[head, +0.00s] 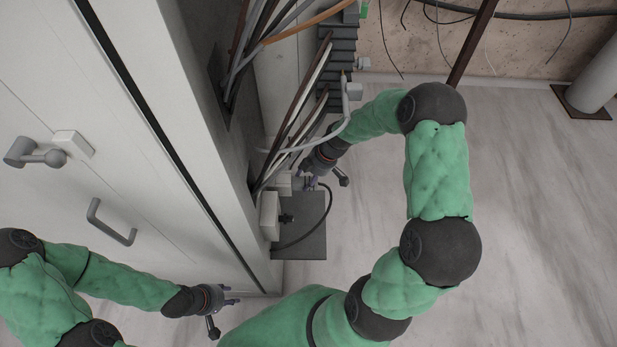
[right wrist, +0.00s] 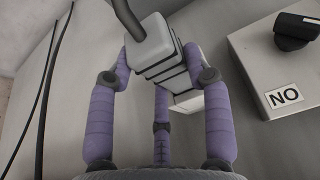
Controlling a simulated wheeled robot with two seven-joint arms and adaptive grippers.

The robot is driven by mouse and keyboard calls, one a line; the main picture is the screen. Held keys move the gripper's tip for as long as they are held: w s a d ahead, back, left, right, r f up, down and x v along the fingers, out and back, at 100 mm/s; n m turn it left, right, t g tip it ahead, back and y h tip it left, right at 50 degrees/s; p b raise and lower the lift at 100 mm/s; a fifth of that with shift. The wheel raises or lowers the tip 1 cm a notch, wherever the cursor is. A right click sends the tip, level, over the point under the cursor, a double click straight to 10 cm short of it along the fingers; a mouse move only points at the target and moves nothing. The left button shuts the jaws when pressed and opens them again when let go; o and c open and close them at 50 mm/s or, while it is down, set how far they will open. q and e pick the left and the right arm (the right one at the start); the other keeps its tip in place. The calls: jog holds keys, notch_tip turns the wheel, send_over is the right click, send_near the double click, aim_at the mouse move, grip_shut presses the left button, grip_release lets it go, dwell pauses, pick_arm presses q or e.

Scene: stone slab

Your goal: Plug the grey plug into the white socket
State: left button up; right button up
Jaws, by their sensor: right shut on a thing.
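The grey plug (right wrist: 150,45) is held between the purple fingers of my right gripper (right wrist: 158,75), with its dark cable leaving the end towards the camera. A white block (right wrist: 188,101), which looks like the white socket, shows just beyond the plug, partly hidden by it. I cannot tell whether plug and socket touch. In the head view my right gripper (head: 311,183) is beside a small white block (head: 284,184) on the cabinet side; the plug is hard to make out there. My left gripper (head: 231,295) is open and empty, low by the cabinet front.
A pale box (head: 269,216) with a black knob sits just below; its "NO" label (right wrist: 285,97) shows in the right wrist view. A grey plate (head: 313,235) and the curved black cable (head: 327,215) lie beside it. Loose wires (head: 305,95) hang above.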

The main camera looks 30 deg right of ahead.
jog(key=shift+w+a, duration=0.3)
jog(key=shift+a, duration=0.15)
dwell(0.7)
jog(key=o, duration=1.5)
jog(key=shift+d, duration=0.1)
jog(key=s+d+b, duration=0.1)
jog(key=d, duration=0.1)
jog(key=s+d+b, duration=0.2)
jog(key=d, duration=0.1)
jog(key=s+d+b, duration=0.1)
jog(key=s+d, duration=0.1)
jog(key=d, duration=0.1)
jog(key=shift+s+d, duration=0.15)
jog(key=shift+d, duration=0.05)
